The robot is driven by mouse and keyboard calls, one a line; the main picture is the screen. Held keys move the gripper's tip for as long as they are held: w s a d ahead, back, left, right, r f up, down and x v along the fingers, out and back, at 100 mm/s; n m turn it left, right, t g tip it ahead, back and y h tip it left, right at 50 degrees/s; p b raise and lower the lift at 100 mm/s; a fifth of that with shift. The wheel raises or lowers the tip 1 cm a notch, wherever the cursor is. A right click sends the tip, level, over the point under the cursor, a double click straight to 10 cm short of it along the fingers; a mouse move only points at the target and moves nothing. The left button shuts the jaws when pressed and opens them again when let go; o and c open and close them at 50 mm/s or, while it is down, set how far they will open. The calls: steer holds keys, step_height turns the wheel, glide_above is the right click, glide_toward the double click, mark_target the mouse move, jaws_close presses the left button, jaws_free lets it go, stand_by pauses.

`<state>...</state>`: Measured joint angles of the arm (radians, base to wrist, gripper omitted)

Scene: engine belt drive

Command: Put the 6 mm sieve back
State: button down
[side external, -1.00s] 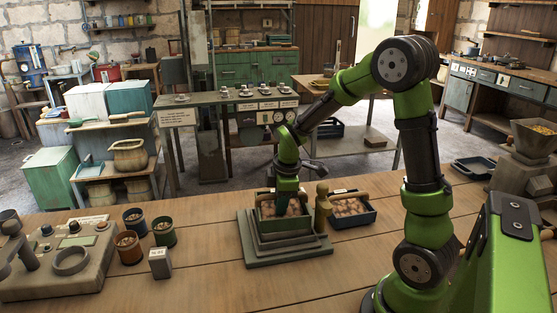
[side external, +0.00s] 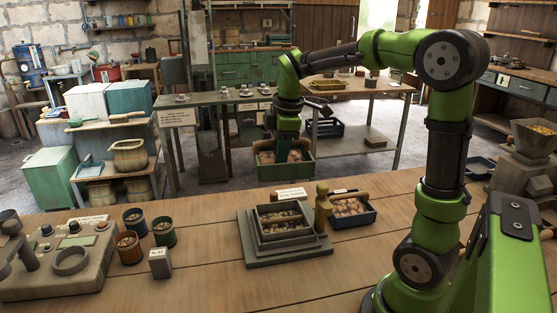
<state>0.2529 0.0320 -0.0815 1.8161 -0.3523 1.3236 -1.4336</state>
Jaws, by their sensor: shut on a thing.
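My gripper (side external: 284,150) is shut on a green rectangular sieve (side external: 284,174) with brown beans in it. It holds the sieve up in the air, above and behind the stack, roughly level. The fingertips are partly hidden among the beans and behind the sieve's walls. The stack of sieves (side external: 263,237) stands on a grey-green base on the wooden bench. Its open top frame holds some beans. I cannot read a 6 mm mark on any sieve.
A wooden peg-shaped figure (side external: 322,205) stands close to the stack's right side, with a dark tray of beans (side external: 367,216) beyond it. A white label (side external: 291,193) stands behind the stack. Cups (side external: 128,247) and a small marked block (side external: 160,263) are left. Bench front is clear.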

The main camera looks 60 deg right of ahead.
step_height(320, 180, up, 2)
steer(key=shift+a+r, duration=0.1)
steer(key=shift+a, duration=0.05)
steer(key=w+a+f+n, duration=0.1)
steer(key=w+a+f, duration=0.4)
steer(key=w+f, duration=0.25)
steer(key=w+a+f, duration=0.5)
steer(key=w+f, duration=0.2)
steer(key=w, duration=0.2)
step_height(320, 180, down, 9)
steer(key=shift+f, duration=0.1)
steer(key=shift+f, duration=0.15)
steer(key=c, duration=1)
jaws_free()
